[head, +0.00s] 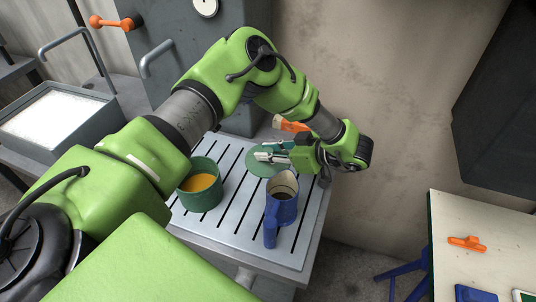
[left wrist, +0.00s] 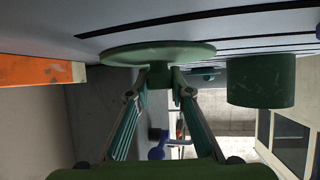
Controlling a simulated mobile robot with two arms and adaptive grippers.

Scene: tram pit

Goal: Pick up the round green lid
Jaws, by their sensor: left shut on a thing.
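The round green lid (head: 256,168) is a flat disc with a knob, over the slatted metal tabletop (head: 230,228), behind the blue mug. My left gripper (head: 262,156) reaches it from the right and partly covers it. In the left wrist view, which is upside down, the lid (left wrist: 150,52) shows its disc and knob. The left gripper's fingers (left wrist: 160,76) are shut on the knob from both sides. I cannot tell whether the lid touches the tabletop or is slightly off it. My right gripper is not in view.
A green pot (head: 203,199) with orange liquid stands left of the lid. A blue mug (head: 283,210) stands near the front right. An orange object (head: 290,125) lies behind the lid. A side table (head: 470,220) at right holds an orange clip (head: 467,243).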

